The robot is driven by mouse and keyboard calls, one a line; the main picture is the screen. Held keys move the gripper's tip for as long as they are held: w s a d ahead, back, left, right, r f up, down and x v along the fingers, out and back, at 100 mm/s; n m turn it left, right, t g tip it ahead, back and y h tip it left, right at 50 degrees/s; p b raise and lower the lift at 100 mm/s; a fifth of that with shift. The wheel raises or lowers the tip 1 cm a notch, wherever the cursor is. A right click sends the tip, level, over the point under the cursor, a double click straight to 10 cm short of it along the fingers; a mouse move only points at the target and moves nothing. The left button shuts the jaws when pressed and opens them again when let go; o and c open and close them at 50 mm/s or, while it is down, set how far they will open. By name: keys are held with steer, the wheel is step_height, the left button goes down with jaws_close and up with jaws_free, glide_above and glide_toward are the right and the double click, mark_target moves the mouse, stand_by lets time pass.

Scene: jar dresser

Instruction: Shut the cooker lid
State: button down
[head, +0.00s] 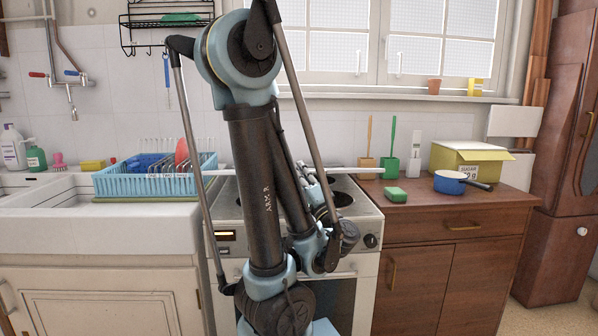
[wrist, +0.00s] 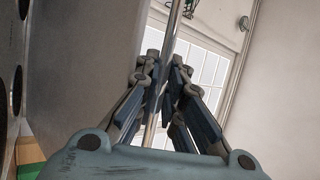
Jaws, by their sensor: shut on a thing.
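The white cooker (head: 362,222) stands in the middle of the head view, partly hidden behind my arm; a dark hotplate shows on its top. The cooker lid (head: 228,172) appears as a thin pale strip above the hob, nearly edge-on and apart from the hob at its near edge. My gripper (wrist: 166,88) is shut on a thin metal rod, apparently the lid's edge rail (wrist: 174,30), which runs between its fingers in the wrist view.
A blue dish rack (head: 150,186) stands on the sink at left. On the wooden counter at right are a green sponge (head: 395,195), a blue saucepan (head: 450,183), brushes and a yellow box (head: 470,160). A window is behind.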

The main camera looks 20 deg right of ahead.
stand_by(0.5)
steer(key=c, duration=2)
jaws_free()
steer(key=shift+o, duration=0.2)
steer(key=shift+s+f, duration=0.1)
steer(key=shift+f, duration=0.05)
steer(key=s+d, duration=0.1)
steer(key=s, duration=1.1)
steer(key=shift+s+d+f, duration=0.25)
steer(key=shift+s, duration=0.1)
